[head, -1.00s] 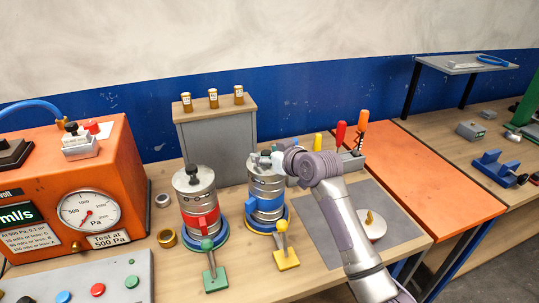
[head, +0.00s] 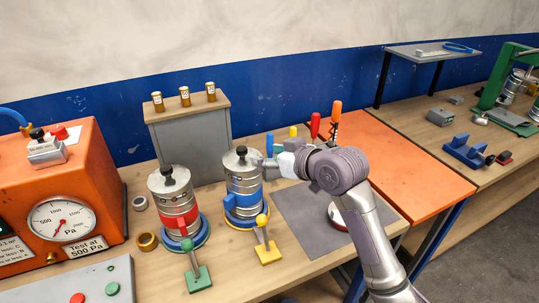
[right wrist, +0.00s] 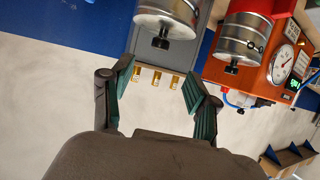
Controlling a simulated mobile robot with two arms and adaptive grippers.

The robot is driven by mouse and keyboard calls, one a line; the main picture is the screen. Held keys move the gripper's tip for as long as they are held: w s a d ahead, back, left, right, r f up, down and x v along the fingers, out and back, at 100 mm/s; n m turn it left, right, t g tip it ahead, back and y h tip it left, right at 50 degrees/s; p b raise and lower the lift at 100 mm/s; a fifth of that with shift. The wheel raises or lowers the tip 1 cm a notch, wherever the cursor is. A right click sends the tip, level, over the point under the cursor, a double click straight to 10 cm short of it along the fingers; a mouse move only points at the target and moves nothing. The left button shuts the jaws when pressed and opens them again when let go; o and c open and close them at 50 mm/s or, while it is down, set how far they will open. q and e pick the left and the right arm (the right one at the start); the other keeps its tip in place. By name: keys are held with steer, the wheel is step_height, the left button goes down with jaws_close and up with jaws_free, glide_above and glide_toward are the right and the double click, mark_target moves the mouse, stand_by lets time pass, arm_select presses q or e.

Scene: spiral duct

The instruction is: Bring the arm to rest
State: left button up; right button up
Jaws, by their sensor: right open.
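My right gripper (head: 268,164) shows small in the head view, just right of the upper part of the blue-banded canister (head: 243,182); I cannot tell there whether they touch. In the right wrist view the right gripper (right wrist: 158,78) is open, with nothing between its green-padded fingers. My right arm (head: 370,230) reaches in from the lower right and bends at the elbow joint. The red-banded canister (head: 174,205) stands to the left, upright, with a black knob on top. My left gripper is not in view.
An orange gauge box (head: 50,185) stands at left. A grey cabinet (head: 190,145) carries three small jars. Green (head: 198,278) and yellow (head: 266,252) levers stand in front of the canisters. A grey mat (head: 300,222) lies beneath my arm. The orange tabletop (head: 400,165) is mostly clear.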

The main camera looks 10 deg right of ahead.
stand_by(0.3)
steer(key=s+d+f+m+g+h, duration=0.1)
steer(key=s+d+f+g+h, duration=0.15)
steer(key=s+f, duration=0.6)
steer(key=s+d+f+m+g+h, duration=0.15)
steer(key=s+d+f, duration=0.25)
steer(key=s+f, duration=0.45)
steer(key=s+d+f+m+g+h, duration=0.15)
steer(key=s+d+f, duration=0.3)
steer(key=s, duration=0.45)
steer(key=s+d+f+m+g+h, duration=0.1)
steer(key=s+d+f+g+h, duration=0.3)
steer(key=s, duration=0.6)
step_height(320, 180, down, 30)
steer(key=s+a+y+b, duration=0.1)
steer(key=y+b, duration=0.1)
steer(key=b, duration=0.1)
steer(key=s+d+f+b, duration=0.1)
steer(key=s+d+f, duration=0.2)
steer(key=s+f, duration=1.3)
steer(key=shift+s+f+n+g+b, duration=0.3)
steer(key=shift+f+g+b, duration=0.05)
steer(key=shift+f, duration=0.45)
